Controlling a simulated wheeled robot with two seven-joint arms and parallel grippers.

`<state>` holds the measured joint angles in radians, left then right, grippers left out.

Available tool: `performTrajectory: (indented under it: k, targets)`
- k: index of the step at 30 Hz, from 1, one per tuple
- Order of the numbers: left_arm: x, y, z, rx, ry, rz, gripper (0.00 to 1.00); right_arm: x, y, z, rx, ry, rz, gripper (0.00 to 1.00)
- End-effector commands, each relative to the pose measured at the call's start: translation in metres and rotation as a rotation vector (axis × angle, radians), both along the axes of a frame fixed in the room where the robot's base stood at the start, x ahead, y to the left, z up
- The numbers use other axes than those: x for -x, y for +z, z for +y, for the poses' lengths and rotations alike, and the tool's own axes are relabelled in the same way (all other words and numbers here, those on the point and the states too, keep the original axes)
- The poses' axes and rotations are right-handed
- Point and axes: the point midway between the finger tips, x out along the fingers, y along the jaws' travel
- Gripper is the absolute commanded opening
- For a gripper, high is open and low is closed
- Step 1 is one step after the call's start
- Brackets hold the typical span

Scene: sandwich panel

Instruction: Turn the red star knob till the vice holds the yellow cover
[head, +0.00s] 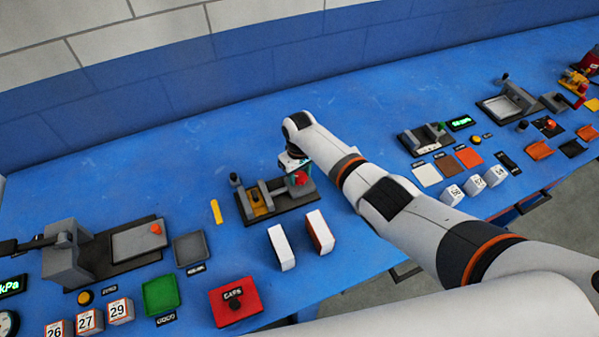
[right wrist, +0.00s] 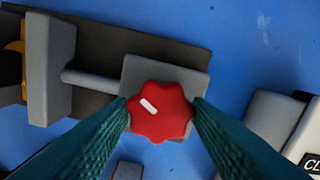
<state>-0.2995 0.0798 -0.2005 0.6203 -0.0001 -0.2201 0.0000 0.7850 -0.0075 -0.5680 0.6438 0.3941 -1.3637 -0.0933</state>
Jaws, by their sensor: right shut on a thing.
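The red star knob (head: 301,178) is at the right end of the grey vice (head: 283,190) in the head view. In the right wrist view the knob (right wrist: 160,112) has a white mark pointing to the upper left. My right gripper (head: 294,164) is shut on the knob, with one teal finger on each side. A grey screw rod (right wrist: 92,79) runs from the knob's block to the moving jaw (right wrist: 48,65). The yellow cover (head: 258,203) sits at the vice's left part; only its edge (right wrist: 14,62) shows in the wrist view. I cannot tell whether the jaw touches it.
A red caps box (head: 236,300) and a green tray (head: 161,294) are nearer. The blue table (head: 190,150) is clear behind the vice.

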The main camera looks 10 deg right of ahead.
Motion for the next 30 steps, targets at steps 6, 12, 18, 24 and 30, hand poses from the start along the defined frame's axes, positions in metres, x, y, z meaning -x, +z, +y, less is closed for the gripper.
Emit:
performTrajectory:
  k: [6, 12, 18, 24, 30]
  targets:
    - [0.000, 0.000, 0.000, 0.000, 0.000, 0.000, 0.47, -0.001, 0.001, 0.000, 0.000, -0.001, -0.003, 0.22]
    - [0.000, 0.000, 0.000, 0.000, 0.000, 0.001, 0.47, -0.001, 0.001, 0.000, 0.000, 0.000, -0.003, 0.61]
    - [0.000, 0.000, 0.000, 0.000, 0.000, 0.001, 0.47, -0.001, 0.001, 0.000, -0.001, 0.001, -0.002, 0.66]
    - [0.000, 0.001, 0.000, 0.000, 0.001, 0.001, 0.47, -0.001, 0.004, 0.000, -0.001, 0.001, -0.002, 0.66]
    - [0.001, 0.004, 0.000, 0.000, 0.001, 0.001, 0.47, -0.001, 0.029, 0.000, -0.001, 0.002, -0.004, 0.66]
